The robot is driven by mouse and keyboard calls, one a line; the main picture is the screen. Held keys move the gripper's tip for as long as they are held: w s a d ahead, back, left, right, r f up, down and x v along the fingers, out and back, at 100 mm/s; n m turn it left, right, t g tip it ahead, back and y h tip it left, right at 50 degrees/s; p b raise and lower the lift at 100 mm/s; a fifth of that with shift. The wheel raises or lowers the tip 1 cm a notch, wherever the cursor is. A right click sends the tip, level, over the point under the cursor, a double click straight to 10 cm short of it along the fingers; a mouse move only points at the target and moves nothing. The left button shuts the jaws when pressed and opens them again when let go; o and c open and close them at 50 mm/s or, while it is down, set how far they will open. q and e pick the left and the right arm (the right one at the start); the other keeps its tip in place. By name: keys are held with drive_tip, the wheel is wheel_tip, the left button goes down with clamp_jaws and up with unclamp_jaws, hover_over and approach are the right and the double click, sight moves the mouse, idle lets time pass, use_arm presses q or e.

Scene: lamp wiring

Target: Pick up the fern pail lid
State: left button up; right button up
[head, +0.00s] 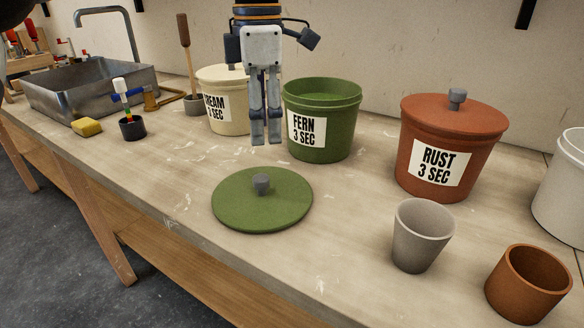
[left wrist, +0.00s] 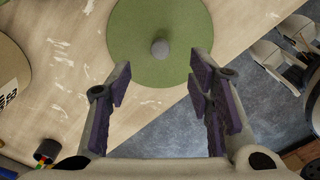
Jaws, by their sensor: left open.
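The fern pail lid (head: 235,208) is a flat green disc with a grey knob (head: 262,184). It lies on the bench in front of the open green fern pail (head: 335,120). My left gripper (head: 266,140) points down above the bench, behind the lid in the head view, and is empty. In the left wrist view the lid (left wrist: 135,35) and its knob (left wrist: 160,48) lie beyond the open fingers (left wrist: 157,75), roughly centred between them. The gripper does not touch the lid. My right gripper is not in view.
The cream pail (head: 238,112) stands left of the fern pail. The lidded rust pail (head: 450,150) stands to the right. A grey cup (head: 418,238) and a terracotta cup (head: 525,285) are at the front right. A sink (head: 90,88) and yellow sponge (head: 87,127) are at left.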

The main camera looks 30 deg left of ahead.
sight(261, 177)
use_arm(q)
drive_tip(key=f, duration=0.1)
drive_tip(key=s+f, duration=0.1)
drive_tip(key=f, duration=0.2)
drive_tip(key=shift+s, duration=0.35)
drive_tip(key=f, duration=0.5)
drive_tip(key=w+f, duration=0.1)
drive_tip(key=f, duration=0.1)
drive_tip(key=shift+a+f, duration=0.3)
drive_tip(key=shift+a, duration=0.05)
clamp_jaws()
